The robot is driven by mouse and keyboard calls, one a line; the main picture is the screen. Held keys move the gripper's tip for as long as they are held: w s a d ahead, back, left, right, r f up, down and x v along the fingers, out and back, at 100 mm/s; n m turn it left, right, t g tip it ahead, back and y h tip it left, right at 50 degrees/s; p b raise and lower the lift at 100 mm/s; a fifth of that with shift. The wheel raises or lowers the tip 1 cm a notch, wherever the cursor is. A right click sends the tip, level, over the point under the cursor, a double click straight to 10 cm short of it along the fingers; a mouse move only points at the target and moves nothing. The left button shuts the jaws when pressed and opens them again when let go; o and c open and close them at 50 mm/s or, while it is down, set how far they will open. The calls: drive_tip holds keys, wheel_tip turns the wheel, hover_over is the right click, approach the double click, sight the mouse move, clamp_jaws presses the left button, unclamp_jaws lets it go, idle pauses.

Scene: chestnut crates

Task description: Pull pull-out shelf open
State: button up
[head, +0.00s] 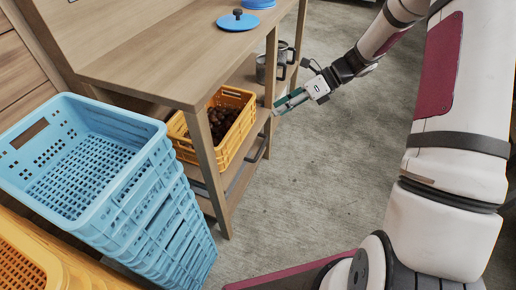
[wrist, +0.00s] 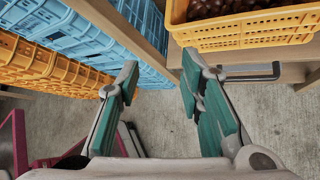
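The pull-out shelf (head: 240,168) is a wooden board low in the wooden workbench, with a dark bar handle (head: 258,150) on its front. A yellow crate of chestnuts (head: 238,133) stands on it. In the wrist view the shelf's front edge (wrist: 292,73) and the handle (wrist: 255,76) show at the upper right, below the crate (wrist: 250,32). My gripper (head: 287,103) is in front of the bench, to the right of the handle in the head view. In the wrist view my gripper (wrist: 160,84) is open, with nothing between its teal fingers. The handle is apart from both fingers.
A stack of blue crates (head: 150,180) stands left of the bench, with yellow crates (head: 55,262) in front. Grey pots (head: 283,62) stand farther back in the bench. A blue lid (head: 238,22) lies on top. The floor (head: 320,170) right of the bench is clear.

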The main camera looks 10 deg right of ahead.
drive_tip(key=w+d+f+m+t+y+b, duration=0.1)
drive_tip(key=w+f+m+b, duration=0.15)
drive_tip(key=f, duration=0.25)
drive_tip(key=w+d+f+m+t+b, duration=0.1)
drive_tip(key=d+f+m, duration=0.15)
drive_tip(key=f, duration=0.35)
drive_tip(key=w+d+f+m+t+y+b, duration=0.1)
drive_tip(key=f+m, duration=0.2)
drive_tip(key=f, duration=0.2)
drive_tip(key=m+t+b, duration=0.5)
drive_tip(key=m, duration=0.4)
approach(261, 147)
drive_tip(key=b+x, duration=0.1)
drive_tip(key=x, duration=0.2)
drive_tip(key=b+x, duration=0.1)
drive_tip(key=x, duration=0.2)
drive_tip(key=f+b+x, duration=0.1)
drive_tip(key=x, duration=0.3)
clamp_jaws()
